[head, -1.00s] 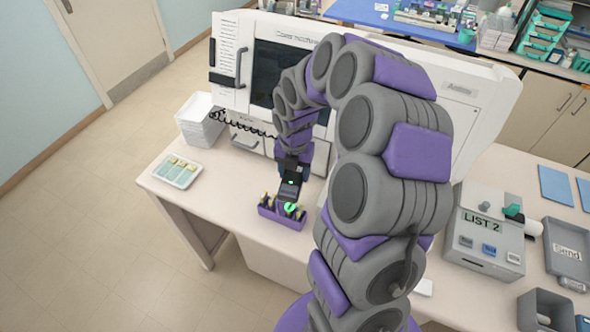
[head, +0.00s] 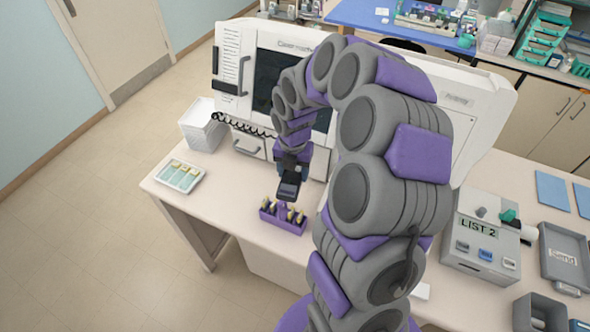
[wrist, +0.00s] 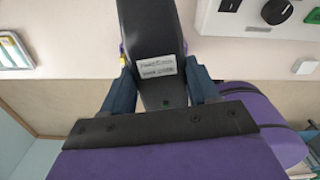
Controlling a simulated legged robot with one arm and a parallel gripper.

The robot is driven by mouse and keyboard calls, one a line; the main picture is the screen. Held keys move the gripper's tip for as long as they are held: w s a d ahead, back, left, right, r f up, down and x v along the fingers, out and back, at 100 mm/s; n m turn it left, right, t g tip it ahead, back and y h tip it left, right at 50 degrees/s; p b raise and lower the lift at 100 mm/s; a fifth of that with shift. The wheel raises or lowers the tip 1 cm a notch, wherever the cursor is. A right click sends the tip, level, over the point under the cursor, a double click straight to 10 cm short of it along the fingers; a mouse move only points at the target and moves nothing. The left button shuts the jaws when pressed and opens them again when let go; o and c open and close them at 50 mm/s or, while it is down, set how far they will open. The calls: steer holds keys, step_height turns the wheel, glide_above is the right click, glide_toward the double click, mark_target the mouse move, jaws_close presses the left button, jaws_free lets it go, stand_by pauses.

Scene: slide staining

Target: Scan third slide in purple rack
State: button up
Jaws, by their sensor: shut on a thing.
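The purple rack (head: 270,217) stands on the near edge of the counter and holds several upright slides with yellowish tops. My gripper (wrist: 162,88) is shut on a dark handheld scanner (wrist: 150,40) with a white label on its body. In the head view the scanner (head: 289,188) is just above and behind the rack, apart from its slides as far as I can tell. Slide markings are too small to read.
A white tray with greenish slides (head: 181,177) lies at the counter's left end, a white bin (head: 203,128) behind it. A large white machine (head: 237,110) stands behind the rack. A grey "LIST 2" device (head: 480,240) is at the right. Counter left of the rack is clear.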

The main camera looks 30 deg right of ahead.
steer(key=w+a+f+p, duration=0.2)
steer(key=w+a, duration=0.1)
steer(key=w, duration=0.1)
steer(key=shift+w+a+f, duration=0.15)
steer(key=shift+w+f, duration=0.1)
steer(key=shift+f, duration=0.1)
steer(key=shift+r, duration=0.1)
stand_by(0.3)
step_height(320, 180, up, 3)
steer(key=shift+f+p, duration=0.1)
steer(key=shift+p, duration=0.85)
steer(key=shift+f, duration=0.1)
